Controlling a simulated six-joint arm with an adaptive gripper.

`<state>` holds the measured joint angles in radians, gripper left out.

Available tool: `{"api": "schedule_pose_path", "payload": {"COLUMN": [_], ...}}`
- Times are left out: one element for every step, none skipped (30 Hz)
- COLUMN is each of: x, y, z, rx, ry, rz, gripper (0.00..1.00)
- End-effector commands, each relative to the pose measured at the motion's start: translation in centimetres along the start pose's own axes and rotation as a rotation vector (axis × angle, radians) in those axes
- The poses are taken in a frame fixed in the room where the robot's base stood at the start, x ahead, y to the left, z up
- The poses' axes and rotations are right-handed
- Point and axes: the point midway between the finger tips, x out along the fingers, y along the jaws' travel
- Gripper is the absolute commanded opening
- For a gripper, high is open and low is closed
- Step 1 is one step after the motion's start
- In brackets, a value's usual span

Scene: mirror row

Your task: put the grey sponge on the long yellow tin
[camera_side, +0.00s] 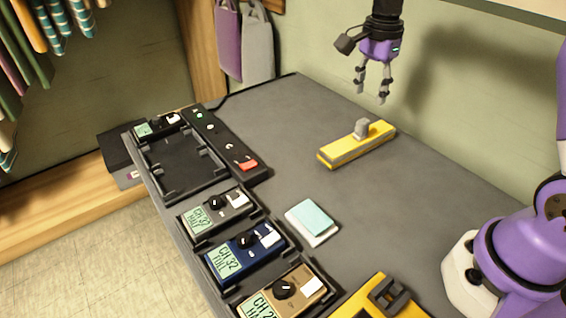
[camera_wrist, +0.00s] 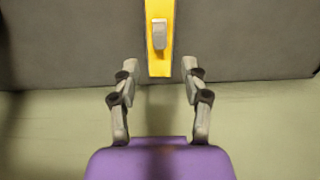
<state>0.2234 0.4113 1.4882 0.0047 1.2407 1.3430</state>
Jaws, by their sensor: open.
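The long yellow tin (camera_side: 340,152) lies on the dark table toward the back wall, with a grey band along its side; it also shows in the wrist view (camera_wrist: 160,65). A small grey block, which looks like the grey sponge (camera_side: 362,128), rests on top of the tin near its middle; it also shows in the wrist view (camera_wrist: 159,34). My gripper (camera_side: 371,99) is open and empty, above and apart from the sponge, fingers pointing down. In the wrist view its fingertips (camera_wrist: 159,65) are spread wider than the tin.
A light-blue and white pad (camera_side: 312,222) lies mid-table. Several radio-like devices, such as a blue one (camera_side: 244,251), sit in holders along the near left edge, beside a black strip (camera_side: 225,142) with buttons. A yellow item with a black handle (camera_side: 388,294) is at the front. Table around the tin is clear.

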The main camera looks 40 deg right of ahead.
Motion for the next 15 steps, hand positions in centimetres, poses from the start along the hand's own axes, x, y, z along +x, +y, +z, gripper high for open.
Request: {"api": "schedule_pose_path", "payload": {"x": [-1.0, -1.5, -2.1, -2.5, -2.9, -3.2, -3.5, -3.7, -4.1, -4.5, -4.8, -5.4, -5.8, -6.3, -6.7], "y": [0.0, -0.1, -0.1, -0.1, -0.1, 0.0, 0.0, 0.1, 0.4, 0.6, 1.0, 1.6, 2.3, 3.0, 4.1], "z": [0.0, 0.0, 0.0, 0.0, 0.0, 0.0, 0.0, 0.1, 0.3, 0.6, 0.9, 1.4, 1.8, 2.4, 3.1], "rx": [0.0, 0.0, 0.0, 0.0, 0.0, -0.001, -0.004, -0.014, -0.039, -0.069, -0.111, -0.184, -0.251, -0.327, -0.439], "ry": [0.001, 0.001, 0.001, 0.001, 0.001, 0.0, 0.0, 0.001, 0.003, 0.006, 0.01, 0.017, 0.026, 0.036, 0.053], "rz": [-0.004, -0.004, -0.003, -0.003, -0.002, -0.002, -0.002, -0.005, -0.013, -0.022, -0.036, -0.059, -0.079, -0.102, -0.134], "gripper": [0.52, 0.52, 0.52, 0.52, 0.52, 0.52, 0.52, 0.52, 0.52, 0.52, 0.52, 0.52, 0.52, 0.52, 0.52]}}
